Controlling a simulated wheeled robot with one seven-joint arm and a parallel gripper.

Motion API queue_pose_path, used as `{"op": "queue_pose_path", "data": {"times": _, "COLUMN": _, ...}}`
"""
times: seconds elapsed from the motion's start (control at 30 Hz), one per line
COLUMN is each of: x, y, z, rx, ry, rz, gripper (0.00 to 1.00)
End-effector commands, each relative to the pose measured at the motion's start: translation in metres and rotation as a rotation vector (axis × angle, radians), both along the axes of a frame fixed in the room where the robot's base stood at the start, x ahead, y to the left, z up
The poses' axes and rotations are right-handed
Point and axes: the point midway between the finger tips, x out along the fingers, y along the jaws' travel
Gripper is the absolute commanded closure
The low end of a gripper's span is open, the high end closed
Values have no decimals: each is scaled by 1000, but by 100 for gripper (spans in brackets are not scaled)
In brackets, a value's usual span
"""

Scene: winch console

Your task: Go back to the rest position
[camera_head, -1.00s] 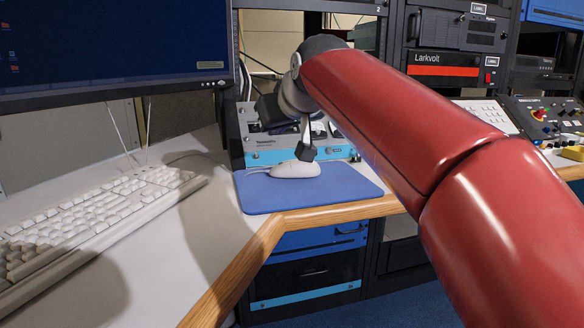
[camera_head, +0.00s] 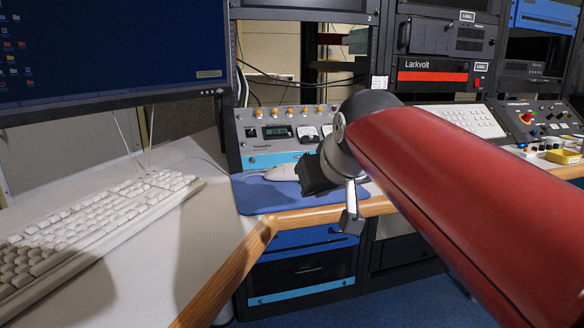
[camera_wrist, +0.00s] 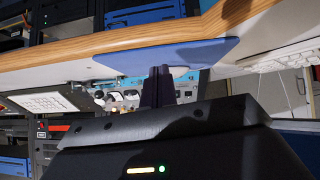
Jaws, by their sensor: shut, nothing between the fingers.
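My gripper (camera_head: 350,222) hangs at the end of my red arm, in front of the desk's wooden edge and to the right of the mouse. It is shut with nothing between the fingers. In the wrist view the dark fingers (camera_wrist: 158,86) stand close together, with the picture upside down. The white mouse (camera_head: 281,173) lies on the blue mouse pad (camera_head: 252,198); its right end is partly hidden by my wrist. The pad also shows in the wrist view (camera_wrist: 150,58).
A white keyboard (camera_head: 90,230) lies on the desk at left, below a monitor (camera_head: 95,50). A grey instrument box (camera_head: 255,140) with orange knobs stands behind the pad. At right are a white keypad panel (camera_head: 460,122) and a control panel (camera_head: 545,118). Open floor lies below the desk edge.

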Motion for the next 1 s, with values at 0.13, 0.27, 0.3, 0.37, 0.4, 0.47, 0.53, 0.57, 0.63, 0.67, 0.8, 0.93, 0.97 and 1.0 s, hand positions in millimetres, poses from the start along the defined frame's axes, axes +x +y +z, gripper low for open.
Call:
{"op": "queue_pose_path", "data": {"times": 0.13, "x": -56, "y": -39, "z": -34, "rx": -2, "ry": 95, "rz": -92, "gripper": 100}}
{"op": "queue_pose_path", "data": {"times": 0.27, "x": -117, "y": -72, "z": -83, "rx": 11, "ry": 199, "rz": -187, "gripper": 100}}
{"op": "queue_pose_path", "data": {"times": 0.3, "x": -133, "y": -79, "z": -98, "rx": 17, "ry": 228, "rz": -212, "gripper": 100}}
{"op": "queue_pose_path", "data": {"times": 0.37, "x": -155, "y": -88, "z": -118, "rx": 26, "ry": 265, "rz": -242, "gripper": 100}}
{"op": "queue_pose_path", "data": {"times": 0.4, "x": -167, "y": -92, "z": -130, "rx": 31, "ry": 287, "rz": -259, "gripper": 100}}
{"op": "queue_pose_path", "data": {"times": 0.47, "x": -182, "y": -96, "z": -144, "rx": 38, "ry": 311, "rz": -277, "gripper": 100}}
{"op": "queue_pose_path", "data": {"times": 0.53, "x": -193, "y": -99, "z": -156, "rx": 44, "ry": 331, "rz": -292, "gripper": 100}}
{"op": "queue_pose_path", "data": {"times": 0.57, "x": -196, "y": -100, "z": -159, "rx": 45, "ry": 337, "rz": -297, "gripper": 100}}
{"op": "queue_pose_path", "data": {"times": 0.63, "x": -199, "y": -101, "z": -163, "rx": 47, "ry": 342, "rz": -301, "gripper": 100}}
{"op": "queue_pose_path", "data": {"times": 0.67, "x": -199, "y": -101, "z": -163, "rx": 47, "ry": 342, "rz": -301, "gripper": 100}}
{"op": "queue_pose_path", "data": {"times": 0.8, "x": -199, "y": -101, "z": -163, "rx": 47, "ry": 342, "rz": -301, "gripper": 100}}
{"op": "queue_pose_path", "data": {"times": 0.93, "x": -199, "y": -101, "z": -163, "rx": 47, "ry": 342, "rz": -301, "gripper": 100}}
{"op": "queue_pose_path", "data": {"times": 0.97, "x": -199, "y": -101, "z": -163, "rx": 47, "ry": 342, "rz": -301, "gripper": 100}}
{"op": "queue_pose_path", "data": {"times": 1.0, "x": -199, "y": -101, "z": -163, "rx": 47, "ry": 342, "rz": -301, "gripper": 100}}
